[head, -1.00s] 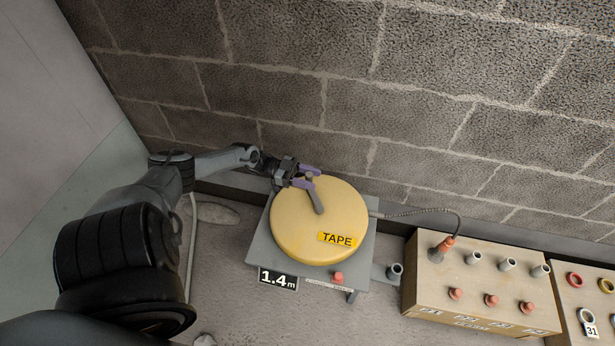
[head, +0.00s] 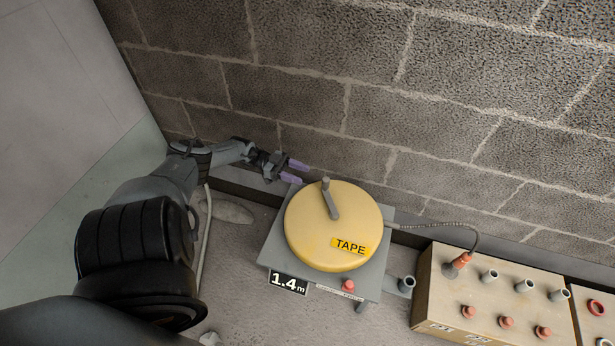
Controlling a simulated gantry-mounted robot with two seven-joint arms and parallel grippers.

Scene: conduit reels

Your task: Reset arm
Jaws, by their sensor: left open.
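My left gripper (head: 295,172) is in the head view, with purple fingers. It is open and empty, just behind and left of the yellow reel (head: 315,240) marked TAPE, apart from the reel's grey crank handle (head: 330,200). The reel lies flat on a grey stand (head: 272,248) with a sign (head: 288,283) reading 1.4 m. My right gripper is not in view.
A cable (head: 440,226) runs from the reel to an orange-tipped plug (head: 458,263) at a tan box (head: 430,300) with grey tubes and red caps. A red button (head: 348,285) sits on the stand's front. The block wall (head: 400,100) rises close behind the gripper.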

